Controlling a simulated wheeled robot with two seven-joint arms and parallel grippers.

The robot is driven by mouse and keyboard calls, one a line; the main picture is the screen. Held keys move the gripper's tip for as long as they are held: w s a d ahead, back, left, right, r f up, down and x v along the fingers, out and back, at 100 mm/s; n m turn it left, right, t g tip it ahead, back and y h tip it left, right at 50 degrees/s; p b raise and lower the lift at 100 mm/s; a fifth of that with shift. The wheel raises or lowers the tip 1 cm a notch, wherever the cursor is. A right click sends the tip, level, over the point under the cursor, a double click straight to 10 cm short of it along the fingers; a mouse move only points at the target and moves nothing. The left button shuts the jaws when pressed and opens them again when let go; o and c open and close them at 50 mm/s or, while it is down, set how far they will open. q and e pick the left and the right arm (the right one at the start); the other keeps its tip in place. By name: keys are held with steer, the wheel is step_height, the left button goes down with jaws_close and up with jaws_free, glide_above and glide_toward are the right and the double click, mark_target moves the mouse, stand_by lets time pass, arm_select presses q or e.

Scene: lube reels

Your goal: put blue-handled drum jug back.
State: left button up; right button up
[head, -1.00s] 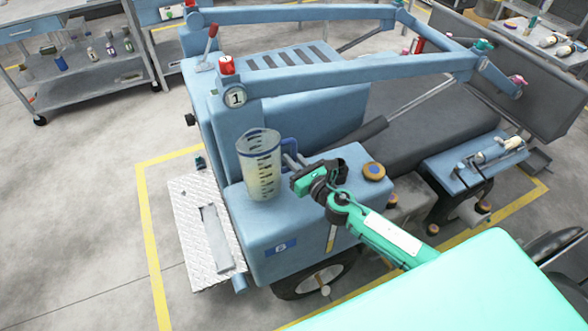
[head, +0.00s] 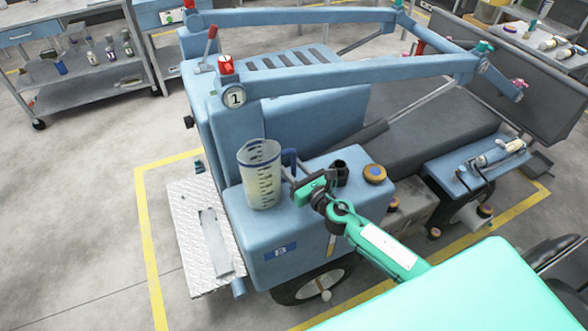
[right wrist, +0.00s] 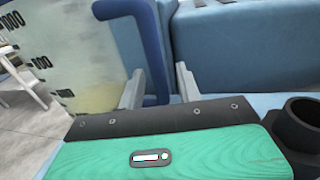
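The drum jug (head: 260,178) is a clear, graduated jug with a blue rim and handle (head: 290,158). It appears to rest upright on the blue box top at the front of the machine. The right wrist view shows the jug wall (right wrist: 70,55) close up, with pale yellowish liquid low inside, and the blue handle (right wrist: 152,40). My right gripper (head: 293,175) is beside the jug on its handle side. Its fingers (right wrist: 160,88) are apart, one each side of the handle's lower part, with visible gaps. My left gripper is not in view.
A blue beam (head: 350,82) passes behind and above. A metal tread plate (head: 205,240) lies left. Clear floor lies beyond the yellow line.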

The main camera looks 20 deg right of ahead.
steer(key=shift+s+r, duration=0.1)
steer(key=shift+r, duration=0.05)
steer(key=b+v, duration=0.2)
steer(key=v, duration=0.8)
steer(key=shift+s+d+b, duration=0.1)
steer(key=shift+s+b, duration=0.1)
steer(key=shift+b, duration=0.15)
steer(key=shift+s+d, duration=0.15)
steer(key=shift+s, duration=0.45)
